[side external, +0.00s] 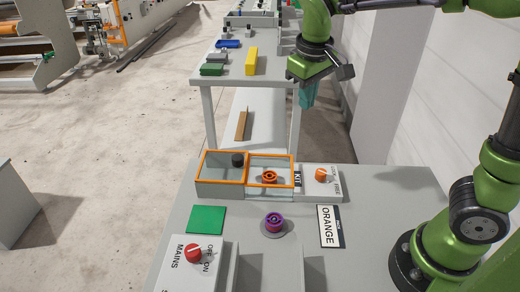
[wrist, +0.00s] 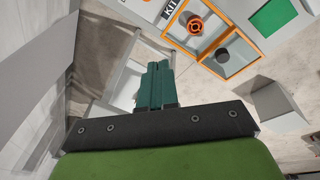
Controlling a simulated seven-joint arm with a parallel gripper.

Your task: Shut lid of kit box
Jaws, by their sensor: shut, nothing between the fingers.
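The kit box (side external: 222,188) stands at the back of the near table, with orange rims around two side-by-side compartments. A black cylinder (side external: 237,160) is at the left compartment and an orange spool (side external: 268,177) at the right one. I cannot clearly make out a separate lid or its position. The box also shows at the top of the wrist view (wrist: 204,46), beside a "KIT" label (wrist: 171,9). My gripper (side external: 309,100) has teal fingers, shut and empty, pointing down. It hangs above and behind the box, clear of it. The fingers also show in the wrist view (wrist: 157,68).
Right of the box is a panel with an orange knob (side external: 321,174). A back table (side external: 228,80) holds several coloured blocks.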

